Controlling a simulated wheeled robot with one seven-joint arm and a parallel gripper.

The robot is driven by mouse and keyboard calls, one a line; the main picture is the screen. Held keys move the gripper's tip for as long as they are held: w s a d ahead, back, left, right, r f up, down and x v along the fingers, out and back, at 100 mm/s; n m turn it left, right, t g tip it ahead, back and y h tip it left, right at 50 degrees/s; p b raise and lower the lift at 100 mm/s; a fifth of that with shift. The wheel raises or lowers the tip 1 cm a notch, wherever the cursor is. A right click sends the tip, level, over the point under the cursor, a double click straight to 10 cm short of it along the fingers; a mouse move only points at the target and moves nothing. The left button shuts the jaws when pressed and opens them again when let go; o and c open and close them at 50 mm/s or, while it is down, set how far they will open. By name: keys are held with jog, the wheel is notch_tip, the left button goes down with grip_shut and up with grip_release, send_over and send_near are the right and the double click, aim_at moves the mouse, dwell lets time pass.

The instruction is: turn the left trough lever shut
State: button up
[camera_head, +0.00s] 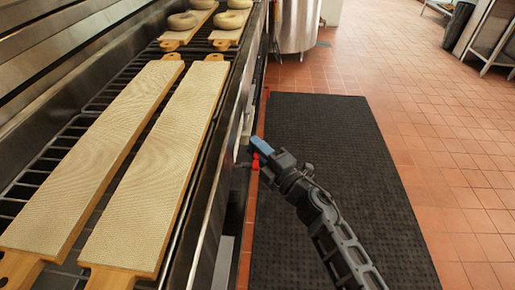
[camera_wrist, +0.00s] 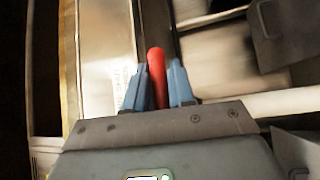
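The trough lever (camera_wrist: 157,78) is a red, round-ended handle. In the wrist view it stands between the two blue fingers of my gripper (camera_wrist: 160,88), which sit close against it on both sides. In the head view my gripper (camera_head: 262,146) is at the right side of the long metal trough (camera_head: 205,215), low beside its outer face. A bit of the red lever (camera_head: 256,161) shows by the blue fingertips there. The lever's pivot is hidden, and I cannot tell its exact angle.
Two long cloth-covered boards (camera_head: 150,165) lie on the trough's rack. Shorter boards with bagels (camera_head: 230,19) lie farther back. A steel kettle (camera_head: 297,25) stands at the back. A black mat (camera_head: 335,150) on the tiled floor is clear of objects.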

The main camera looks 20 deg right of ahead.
grip_shut()
